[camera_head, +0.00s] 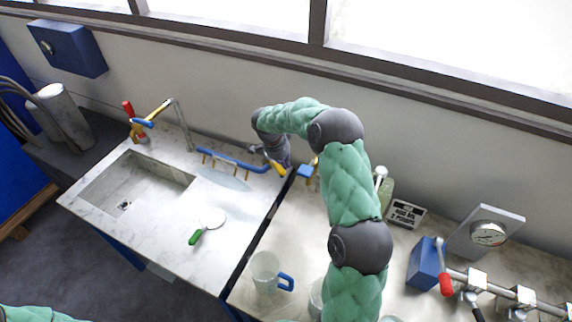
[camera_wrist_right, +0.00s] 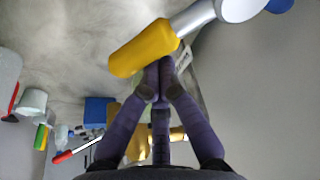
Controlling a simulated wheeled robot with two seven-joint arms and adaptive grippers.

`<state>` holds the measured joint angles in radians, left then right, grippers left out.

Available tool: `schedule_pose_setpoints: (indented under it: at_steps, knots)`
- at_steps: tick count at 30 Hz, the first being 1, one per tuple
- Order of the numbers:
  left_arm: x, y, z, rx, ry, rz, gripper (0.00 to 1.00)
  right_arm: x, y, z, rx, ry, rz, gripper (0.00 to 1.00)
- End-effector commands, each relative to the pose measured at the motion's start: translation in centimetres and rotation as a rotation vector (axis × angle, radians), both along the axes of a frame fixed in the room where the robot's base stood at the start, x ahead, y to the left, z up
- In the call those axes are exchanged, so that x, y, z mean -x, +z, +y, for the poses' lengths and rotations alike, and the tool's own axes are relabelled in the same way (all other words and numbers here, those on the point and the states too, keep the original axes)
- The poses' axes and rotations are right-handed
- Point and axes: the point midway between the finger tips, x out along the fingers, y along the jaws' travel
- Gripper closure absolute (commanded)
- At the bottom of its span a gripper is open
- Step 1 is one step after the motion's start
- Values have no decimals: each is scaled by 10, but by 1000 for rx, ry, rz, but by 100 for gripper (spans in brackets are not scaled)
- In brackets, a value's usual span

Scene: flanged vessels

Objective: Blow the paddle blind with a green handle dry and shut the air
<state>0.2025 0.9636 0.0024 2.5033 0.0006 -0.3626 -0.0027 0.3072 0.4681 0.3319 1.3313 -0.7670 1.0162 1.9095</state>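The paddle blind (camera_head: 212,217), a pale round disc with a green handle (camera_head: 195,237), lies flat on the marble counter right of the sink. No gripper is near it. A blue air bar (camera_head: 230,160) with several small nozzles runs along the back of the counter. A yellow lever (camera_head: 279,169) is at its right end. My right gripper (camera_wrist_right: 160,72) is at this lever. In the right wrist view its fingers are together, their tips right beside or touching the yellow lever (camera_wrist_right: 143,48). No grip around the lever shows. My left gripper is out of view.
The sink (camera_head: 130,190) and a tap with red, yellow and blue parts (camera_head: 140,122) are at the left. A clear jug with a blue handle (camera_head: 265,272) stands on the right counter. A gauge (camera_head: 488,233) and pipework with a red lever (camera_head: 445,282) are far right.

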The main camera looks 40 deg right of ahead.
Motion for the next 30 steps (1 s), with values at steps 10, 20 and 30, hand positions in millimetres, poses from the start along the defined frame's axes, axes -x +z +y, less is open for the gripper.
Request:
schedule_pose_setpoints:
  at_steps: [10, 20, 30]
  knots:
    - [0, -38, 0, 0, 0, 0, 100, -1, -5, 17, -1, -201, -1, 100]
    - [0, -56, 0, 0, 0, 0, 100, -4, -3, 35, -1, -432, 0, 100]
    - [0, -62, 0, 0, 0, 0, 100, -7, 0, 44, 0, -427, 0, 100]
